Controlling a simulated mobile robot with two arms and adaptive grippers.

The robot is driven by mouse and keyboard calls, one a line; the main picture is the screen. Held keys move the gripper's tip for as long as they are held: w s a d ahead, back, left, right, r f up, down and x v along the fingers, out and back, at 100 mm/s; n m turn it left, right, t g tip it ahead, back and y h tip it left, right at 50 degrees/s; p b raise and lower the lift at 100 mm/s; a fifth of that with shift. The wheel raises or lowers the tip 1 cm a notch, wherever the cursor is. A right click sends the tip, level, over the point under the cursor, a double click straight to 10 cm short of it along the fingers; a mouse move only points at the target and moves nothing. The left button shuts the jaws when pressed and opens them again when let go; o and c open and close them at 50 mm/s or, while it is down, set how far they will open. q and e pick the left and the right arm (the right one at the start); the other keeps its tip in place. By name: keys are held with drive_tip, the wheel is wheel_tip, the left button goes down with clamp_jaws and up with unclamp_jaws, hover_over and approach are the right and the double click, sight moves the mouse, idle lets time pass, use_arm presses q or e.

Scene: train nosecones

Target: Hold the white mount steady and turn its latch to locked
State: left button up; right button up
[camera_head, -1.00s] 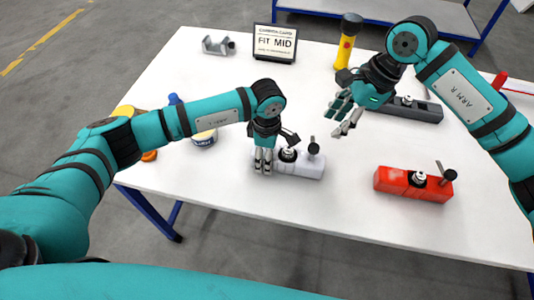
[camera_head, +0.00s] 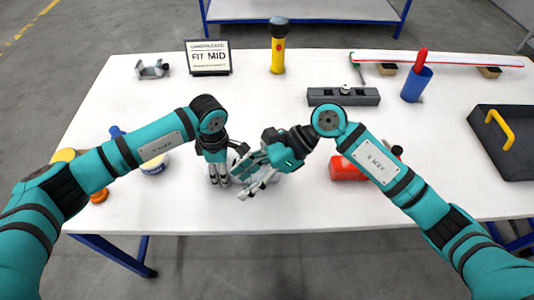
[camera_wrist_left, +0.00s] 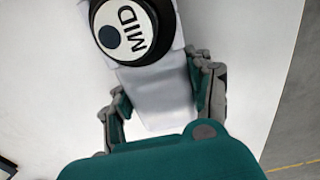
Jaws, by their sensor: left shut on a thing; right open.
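The white mount (camera_wrist_left: 162,92) shows in the left wrist view, with a round black-rimmed cap marked MID (camera_wrist_left: 128,24) on it. My left gripper (camera_head: 219,180) is shut on the mount's end; its fingers lie on both sides of the white body in the wrist view (camera_wrist_left: 160,100). In the head view my right gripper (camera_head: 250,182) is open, right beside the left one and over the mount. It hides most of the mount there. The latch is hidden behind the right hand, so its position cannot be told.
A blue cup (camera_head: 416,85) and black tray (camera_head: 508,140) are at right.

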drive_tip(key=w+d+f+m+t+y, duration=0.1)
drive_tip(key=d+f+m+t+y, duration=0.1)
drive_tip(key=d+m+t, duration=0.35)
drive_tip(key=w+d+f+m+t+y, duration=0.1)
drive_tip(key=d+f+m+t+y, duration=0.1)
drive_tip(key=d+t, duration=0.7)
drive_tip(key=x, duration=1.1)
drive_tip(key=shift+w+a+f, duration=0.2)
drive_tip(key=shift+w, duration=0.15)
drive_tip(key=shift+c, duration=0.3)
